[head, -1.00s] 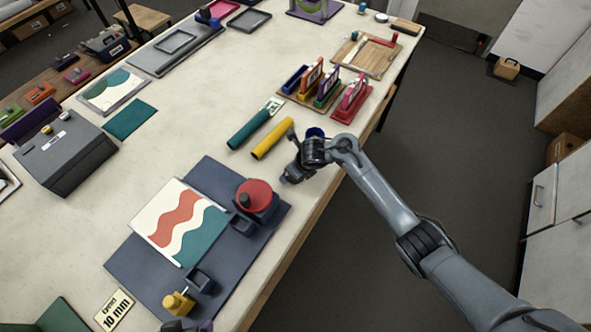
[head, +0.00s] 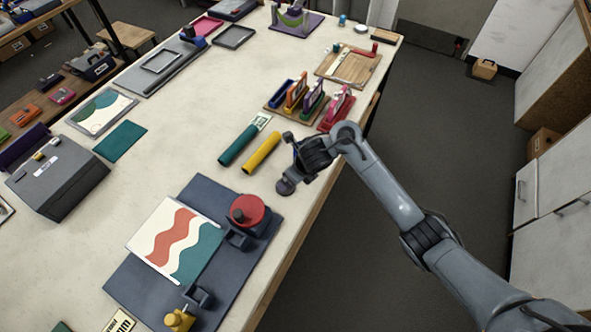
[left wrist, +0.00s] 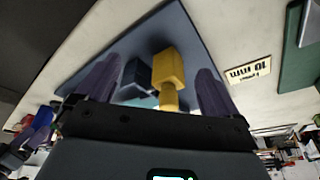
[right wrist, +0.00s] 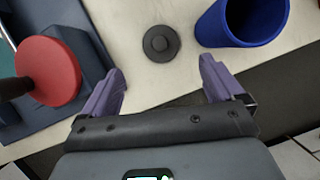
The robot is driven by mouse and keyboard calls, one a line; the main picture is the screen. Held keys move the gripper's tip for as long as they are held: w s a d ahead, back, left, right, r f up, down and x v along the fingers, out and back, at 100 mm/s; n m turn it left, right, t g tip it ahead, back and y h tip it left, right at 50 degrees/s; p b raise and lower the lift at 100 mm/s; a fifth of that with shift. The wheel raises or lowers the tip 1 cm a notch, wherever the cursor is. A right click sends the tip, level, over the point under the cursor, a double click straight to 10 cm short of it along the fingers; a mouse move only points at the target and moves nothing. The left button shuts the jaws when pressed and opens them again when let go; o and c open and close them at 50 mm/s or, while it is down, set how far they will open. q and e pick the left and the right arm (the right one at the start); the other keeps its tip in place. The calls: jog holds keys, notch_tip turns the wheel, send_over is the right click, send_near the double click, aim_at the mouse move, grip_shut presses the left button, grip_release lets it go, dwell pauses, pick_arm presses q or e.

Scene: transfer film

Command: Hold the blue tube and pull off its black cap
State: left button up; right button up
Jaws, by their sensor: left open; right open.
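The blue tube (right wrist: 212,30) shows at the top right of the right wrist view, with a dark open mouth. The black cap (right wrist: 160,43), a round disc with a raised centre, lies on the table apart from the tube. In the head view the cap (head: 286,187) is just below my right gripper (head: 298,160), which largely hides the tube. My right gripper (right wrist: 161,68) is open and empty, its fingertips either side of and short of the cap. My left gripper (left wrist: 157,78) is open over a yellow clamp block (left wrist: 168,70), a finger on each side.
A dark board (head: 130,270) carries a striped print (head: 178,235) and a red round knob (head: 249,209). Green (head: 238,146) and yellow (head: 261,153) rolls lie farther back, before a rack of coloured holders (head: 283,103). The table's right edge is close to my right gripper.

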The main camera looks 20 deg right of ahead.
jog(key=s+a+f+m+t, duration=0.2)
jog(key=s+a+m, duration=0.2)
jog(key=s+m, duration=1.05)
jog(key=s+d+r+m+g+h+p, duration=0.1)
jog(key=s+d+r+m, duration=0.15)
jog(key=s+m, duration=0.75)
jog(key=s+d+r+m+g, duration=0.15)
jog(key=s+d+m, duration=0.35)
jog(key=m, duration=0.9)
notch_tip(320, 180, up, 14)
jog(key=s+a+p, duration=0.1)
jog(key=p, duration=1.4)
jog(key=shift+a+r, duration=0.15)
jog(key=shift+r, duration=0.1)
